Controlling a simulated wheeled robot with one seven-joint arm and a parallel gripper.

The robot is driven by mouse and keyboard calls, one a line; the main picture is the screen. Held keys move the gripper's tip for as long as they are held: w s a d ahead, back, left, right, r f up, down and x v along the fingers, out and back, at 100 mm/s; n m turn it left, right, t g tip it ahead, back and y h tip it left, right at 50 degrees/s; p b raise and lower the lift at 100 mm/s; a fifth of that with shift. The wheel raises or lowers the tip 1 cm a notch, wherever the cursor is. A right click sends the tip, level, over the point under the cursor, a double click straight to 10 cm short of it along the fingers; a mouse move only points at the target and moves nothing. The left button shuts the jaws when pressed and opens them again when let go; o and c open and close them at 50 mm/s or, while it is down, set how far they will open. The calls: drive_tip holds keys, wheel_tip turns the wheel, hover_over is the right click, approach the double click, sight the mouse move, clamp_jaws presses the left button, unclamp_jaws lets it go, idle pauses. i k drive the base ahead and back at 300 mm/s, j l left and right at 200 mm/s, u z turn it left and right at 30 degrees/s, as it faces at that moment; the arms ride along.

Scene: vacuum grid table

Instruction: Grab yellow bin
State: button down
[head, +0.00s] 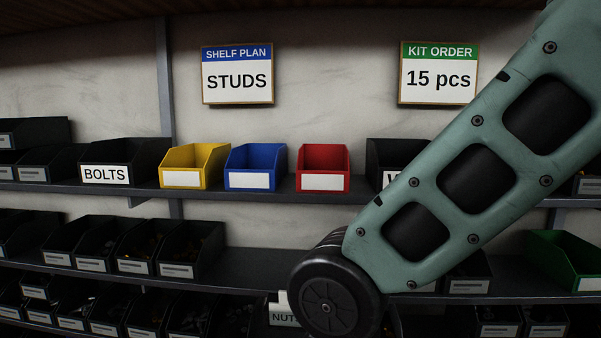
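The yellow bin (191,165) stands on the upper shelf, left of centre, with a blank white label on its front. A black bin marked BOLTS is on its left and a blue bin (256,167) is close on its right. Nothing covers the yellow bin. My arm crosses the right side of the picture and its lower joint is near the bottom centre, below and right of the yellow bin. My gripper is not in view.
A red bin (323,167) stands right of the blue one. The BOLTS bin (106,163) and several other black bins fill the shelves. A green bin (563,261) sits lower right. Signs reading STUDS (237,76) and 15 pcs (438,76) hang on the wall. A shelf post (164,75) rises behind.

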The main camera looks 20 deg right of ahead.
sight(199, 167)
drive_tip(key=i+j, duration=0.1)
drive_tip(key=j, duration=0.2)
drive_tip(key=i+j, duration=0.15)
drive_tip(key=j, duration=0.2)
drive_tip(key=i+j, duration=0.1)
drive_tip(key=j, duration=0.2)
drive_tip(key=i+j, duration=0.15)
drive_tip(key=j, duration=0.2)
drive_tip(key=i+j+z, duration=0.1)
drive_tip(key=j, duration=0.3)
drive_tip(key=i+j, duration=0.15)
drive_tip(key=j, duration=0.25)
drive_tip(key=i+j+z, duration=0.15)
drive_tip(key=j, duration=0.3)
drive_tip(key=i+j, duration=0.1)
drive_tip(key=j, duration=0.3)
drive_tip(key=i+j+z, duration=0.15)
drive_tip(key=j, duration=0.3)
drive_tip(key=k, duration=0.05)
